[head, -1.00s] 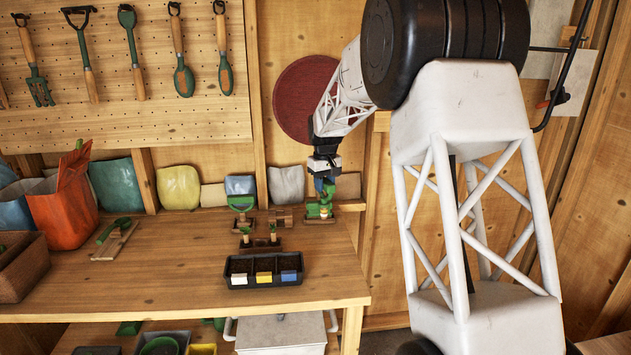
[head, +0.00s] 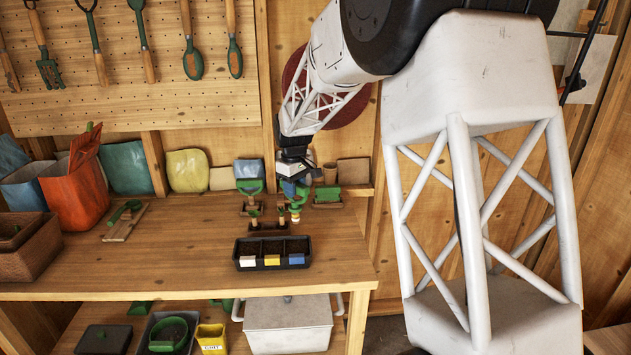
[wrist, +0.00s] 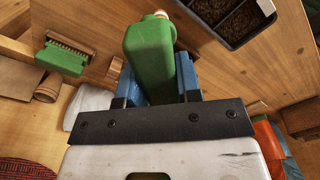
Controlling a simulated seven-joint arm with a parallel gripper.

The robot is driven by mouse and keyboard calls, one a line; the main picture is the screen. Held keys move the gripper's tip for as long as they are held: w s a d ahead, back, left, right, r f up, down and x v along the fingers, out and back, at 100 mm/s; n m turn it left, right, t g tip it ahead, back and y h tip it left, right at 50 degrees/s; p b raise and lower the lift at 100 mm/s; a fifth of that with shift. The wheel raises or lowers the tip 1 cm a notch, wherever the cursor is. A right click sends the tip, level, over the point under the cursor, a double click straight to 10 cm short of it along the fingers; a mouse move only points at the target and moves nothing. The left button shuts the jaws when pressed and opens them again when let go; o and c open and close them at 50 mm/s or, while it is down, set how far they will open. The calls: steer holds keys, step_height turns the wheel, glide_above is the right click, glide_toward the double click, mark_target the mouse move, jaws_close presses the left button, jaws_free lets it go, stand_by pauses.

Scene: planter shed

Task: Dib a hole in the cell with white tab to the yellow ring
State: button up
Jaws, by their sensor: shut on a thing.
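My gripper (head: 291,187) is shut on a green-handled dibber (head: 295,204), which hangs point down above the bench behind the cell tray. A yellow band and a pale part show low on it. In the wrist view the blue fingers of my gripper (wrist: 160,75) clasp the green handle (wrist: 150,50), and its lower end is mostly hidden. The black tray (head: 272,267) has three soil-filled cells with a white tab (head: 248,261), a yellow tab (head: 272,260) and a blue tab (head: 297,259) on its front. The white-tab cell is leftmost. The dibber is apart from the tray.
Small tools on wooden stands (head: 254,217) are close behind the tray. A green brush (wrist: 62,58) is right of my gripper in the head view. An orange bag (head: 75,195) and brown box (head: 28,250) are at left. The bench (head: 160,260) is mostly clear between.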

steer(key=s+a+f+n, duration=0.1)
steer(key=s+a+n, duration=0.2)
steer(key=a, duration=0.4)
steer(key=s+a+n, duration=0.4)
steer(key=a+n, duration=0.1)
steer(key=a, duration=0.2)
steer(key=shift+f+n, duration=0.35)
steer(key=shift+n, duration=0.05)
steer(key=shift+a, duration=0.1)
steer(key=shift+f, duration=0.8)
steer(key=shift+f, duration=2.15)
stand_by(1.4)
steer(key=shift+r, duration=2.95)
